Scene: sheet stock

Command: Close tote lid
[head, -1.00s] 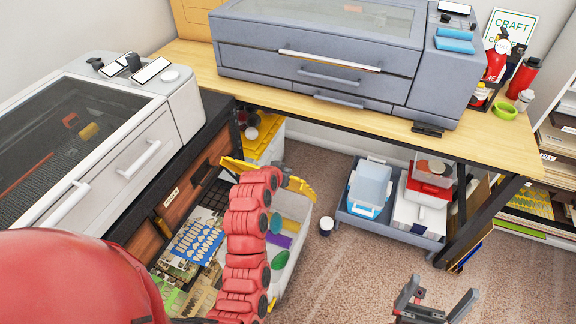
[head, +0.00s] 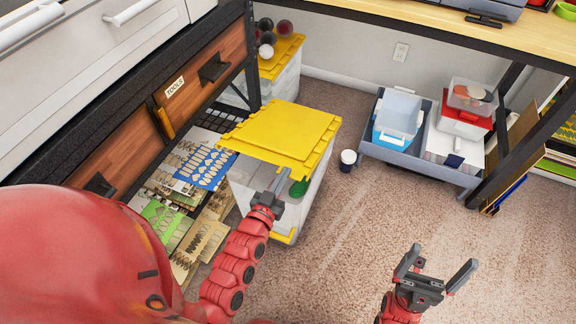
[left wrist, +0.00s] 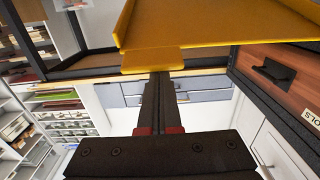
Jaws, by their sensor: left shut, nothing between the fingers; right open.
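A clear tote (head: 312,190) with a yellow lid (head: 285,128) stands on the carpet below the benches. The lid spreads over the tote's top; I cannot tell whether it is fully seated. A green item shows through the tote's wall. My left gripper (head: 279,180) is shut and empty at the tote's near side, just below the lid's near edge. In the left wrist view the lid (left wrist: 220,25) fills the top, and the fingertips (left wrist: 160,76) are at its edge; contact is unclear. My right gripper (head: 437,268) is open and empty over the carpet, to the right.
Another yellow-lidded bin (head: 283,60) with balls on it stands behind. Sheets and packs (head: 190,205) lie left of the tote. A dark-and-white cup (head: 347,160) stands to the right, before a grey cart (head: 392,160) holding bins. Carpet at front right is clear.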

